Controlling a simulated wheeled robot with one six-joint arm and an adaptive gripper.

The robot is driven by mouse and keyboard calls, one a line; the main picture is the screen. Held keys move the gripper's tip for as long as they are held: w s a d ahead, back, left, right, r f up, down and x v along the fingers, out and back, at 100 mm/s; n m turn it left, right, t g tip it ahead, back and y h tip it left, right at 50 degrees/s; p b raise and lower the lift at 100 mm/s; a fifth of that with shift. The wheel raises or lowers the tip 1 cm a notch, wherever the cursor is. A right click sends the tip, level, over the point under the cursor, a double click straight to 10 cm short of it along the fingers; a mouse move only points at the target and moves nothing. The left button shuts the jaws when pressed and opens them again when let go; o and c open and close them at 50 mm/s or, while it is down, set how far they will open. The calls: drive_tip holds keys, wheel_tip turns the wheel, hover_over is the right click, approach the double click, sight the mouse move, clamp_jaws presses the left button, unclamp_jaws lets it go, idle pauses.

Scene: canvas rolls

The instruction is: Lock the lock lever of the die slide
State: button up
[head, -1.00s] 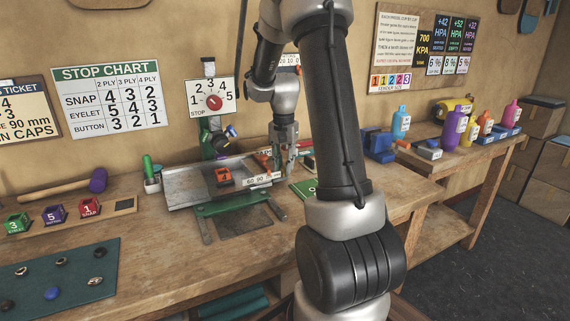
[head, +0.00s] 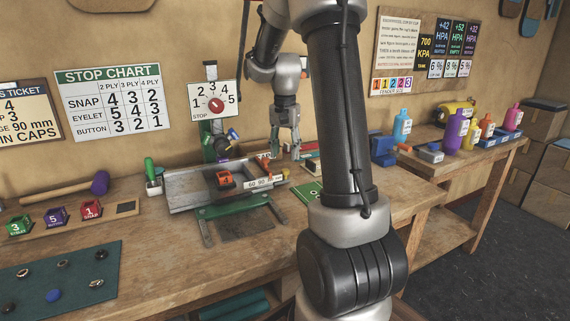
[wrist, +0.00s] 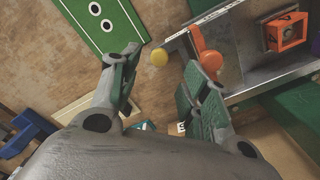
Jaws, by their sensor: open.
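The die slide (head: 190,196) is a grey metal tray on a green frame on the bench, with an orange die (head: 225,179) marked 4 on it. An orange lever-like part with a rounded end (wrist: 210,63) is at the slide's edge in the wrist view, close to my right finger; I take it for the lock lever. Contact with the lever cannot be told.
A green board (wrist: 104,22) with ringed holes lies beside the slide. The press with a red stop dial (head: 216,104) stands behind it. Coloured dies and a mallet (head: 60,190) lie left.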

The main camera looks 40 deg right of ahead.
wheel_tip(320, 180, up, 6)
drive_tip(key=shift+f, duration=0.1)
idle(0.6)
drive_tip(key=s+a+r+n+t, duration=0.1)
drive_tip(key=s+a+n, duration=0.4)
drive_tip(key=s, duration=0.6)
drive_tip(key=s+a+r+n+t, duration=0.1)
drive_tip(key=s+a+n+t, duration=0.2)
drive_tip(key=s, duration=0.9)
drive_tip(key=shift+a+r+n, duration=0.35)
drive_tip(key=shift+a+n, duration=1.25)
drive_tip(key=shift+a, duration=1.2)
